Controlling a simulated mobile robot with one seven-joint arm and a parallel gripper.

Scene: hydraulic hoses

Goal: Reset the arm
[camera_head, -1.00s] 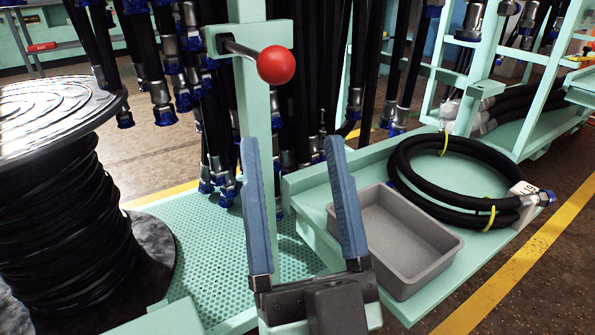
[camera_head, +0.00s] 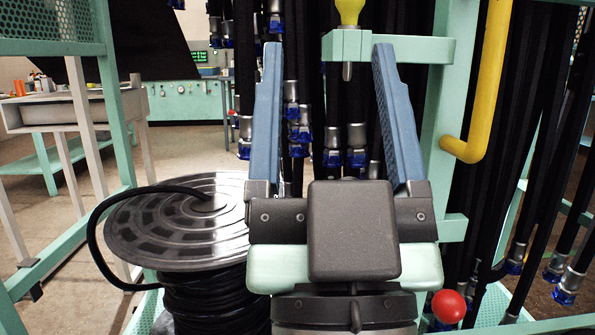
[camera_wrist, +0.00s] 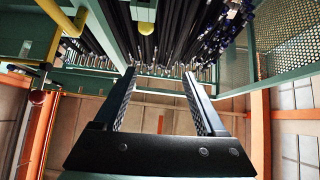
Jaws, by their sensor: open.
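My gripper (camera_head: 328,125) is in the middle of the head view, with its two blue fingers pointing up and spread wide apart. Nothing is between the fingers; hanging hoses show through the gap behind them. In the wrist view, my gripper (camera_wrist: 160,100) also shows both dark fingers apart and empty, facing the rack and its hanging hoses. The gripper's dark body and pale green mount hide part of the rack's lower area.
A hose reel (camera_head: 180,225) stands at the lower left. Black hoses (camera_head: 520,150) hang at right. A yellow bent pipe (camera_head: 487,90), a green post (camera_head: 447,120) and a red knob (camera_head: 448,306) are close on the right. A workbench (camera_head: 60,110) stands at far left.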

